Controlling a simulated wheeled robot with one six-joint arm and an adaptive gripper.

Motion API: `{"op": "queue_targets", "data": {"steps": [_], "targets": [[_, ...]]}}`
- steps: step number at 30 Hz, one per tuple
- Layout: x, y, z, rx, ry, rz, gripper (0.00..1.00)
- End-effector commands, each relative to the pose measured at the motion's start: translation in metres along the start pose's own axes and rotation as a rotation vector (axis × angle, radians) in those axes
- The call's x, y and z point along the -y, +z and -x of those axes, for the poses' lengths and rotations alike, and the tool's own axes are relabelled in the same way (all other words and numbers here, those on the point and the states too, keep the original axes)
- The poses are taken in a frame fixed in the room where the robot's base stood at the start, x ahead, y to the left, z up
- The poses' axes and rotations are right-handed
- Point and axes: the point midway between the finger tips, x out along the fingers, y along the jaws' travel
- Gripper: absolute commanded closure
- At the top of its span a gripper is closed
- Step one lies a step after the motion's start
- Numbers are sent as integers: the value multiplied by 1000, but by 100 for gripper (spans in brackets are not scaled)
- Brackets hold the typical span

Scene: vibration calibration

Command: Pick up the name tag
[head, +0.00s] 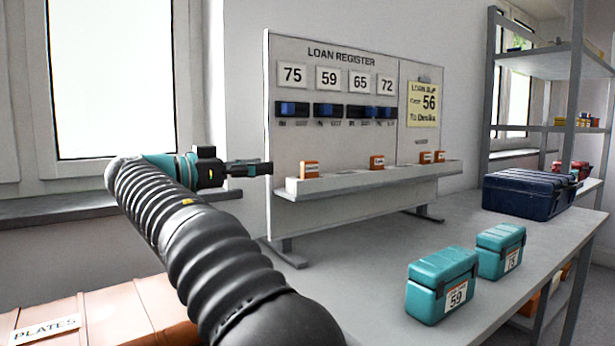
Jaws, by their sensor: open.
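Several small orange blocks with white labels, which look like name tags, stand on the pale ledge (345,181) of the loan register board. The leftmost orange tag (309,170) stands alone near the ledge's left end. Another orange tag (377,162) is near the middle, and two more (426,157) stand close together at the right. Their lettering is too small to read. My gripper (264,168) is at the board's left edge, pointing right, open, with nothing seen in it. It is left of the leftmost tag and apart from it.
Teal cases (442,285) (501,250) and a dark blue case (528,192) stand on the grey table (375,270). A shelf rack (545,60) stands at right.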

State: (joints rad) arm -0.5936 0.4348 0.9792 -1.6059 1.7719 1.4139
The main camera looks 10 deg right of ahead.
Motion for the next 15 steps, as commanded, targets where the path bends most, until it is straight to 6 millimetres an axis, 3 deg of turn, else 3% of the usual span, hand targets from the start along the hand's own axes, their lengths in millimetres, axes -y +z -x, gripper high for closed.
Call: {"op": "queue_targets", "data": {"steps": [6,15], "targets": [[-2,0,-44,2,6,3,54],[-1,0,-71,3,-1,3,54]]}}
